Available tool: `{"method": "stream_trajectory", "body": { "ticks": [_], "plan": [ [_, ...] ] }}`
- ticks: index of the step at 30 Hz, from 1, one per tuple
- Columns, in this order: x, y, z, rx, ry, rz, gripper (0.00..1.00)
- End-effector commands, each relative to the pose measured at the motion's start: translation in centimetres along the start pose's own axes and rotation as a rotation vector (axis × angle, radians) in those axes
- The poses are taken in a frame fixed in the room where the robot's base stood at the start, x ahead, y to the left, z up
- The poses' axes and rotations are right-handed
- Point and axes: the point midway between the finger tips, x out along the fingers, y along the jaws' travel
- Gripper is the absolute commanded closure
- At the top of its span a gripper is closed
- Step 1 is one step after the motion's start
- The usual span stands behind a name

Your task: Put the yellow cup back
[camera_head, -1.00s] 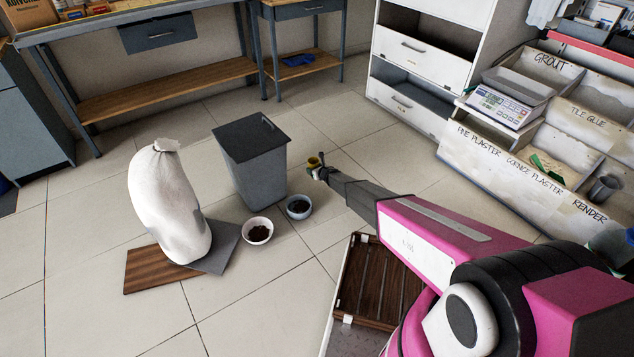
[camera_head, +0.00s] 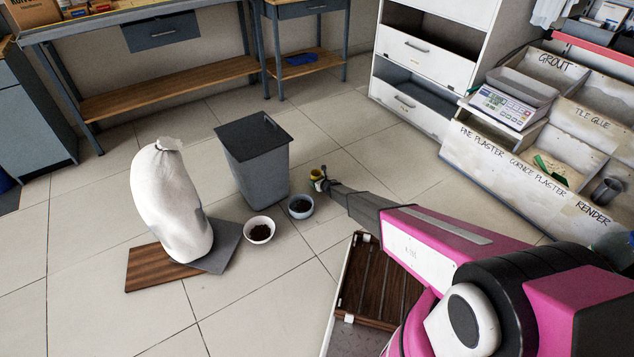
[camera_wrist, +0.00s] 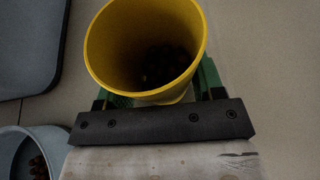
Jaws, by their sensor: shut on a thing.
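The yellow cup (camera_wrist: 145,50) fills the upper middle of the wrist view, seen from above its open rim, with dark contents inside. My gripper (camera_wrist: 155,98) is shut on it; the green fingers show on either side of the cup. In the head view the yellow cup (camera_head: 316,175) is small, at the end of my arm, right of the grey bin. My gripper (camera_head: 322,184) is too small there to make out the fingers. I cannot tell how high the cup is above the floor.
The grey bin (camera_head: 262,178) stands left of the cup, with a blue-grey bowl (camera_head: 300,206) and a white bowl (camera_head: 260,230) of dark bits before it. A white sack (camera_head: 170,200) stands further left. A slatted wooden crate (camera_head: 378,290) lies nearer. The tiled floor behind the cup is clear.

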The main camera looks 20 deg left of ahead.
Motion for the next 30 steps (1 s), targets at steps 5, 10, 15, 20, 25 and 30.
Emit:
{"method": "stream_trajectory", "body": {
  "ticks": [5, 10, 15, 20, 25, 30],
  "plan": [
    [0.0, 0.0, 0.0, 0.0, 0.0, 0.0, 0.63],
    [0.1, 0.0, -0.2, 0.0, 0.0, 0.0, 0.12],
    [0.1, 0.0, -0.2, 0.0, 0.0, 0.0, 0.12],
    [0.0, 0.0, -0.1, 0.0, 0.0, 0.0, 0.12],
    [-1.1, 0.0, 0.1, 0.0, 0.0, 0.0, 0.12],
    [-3.6, 0.1, 0.1, 0.001, 0.001, -0.001, 0.12]
  ]
}}
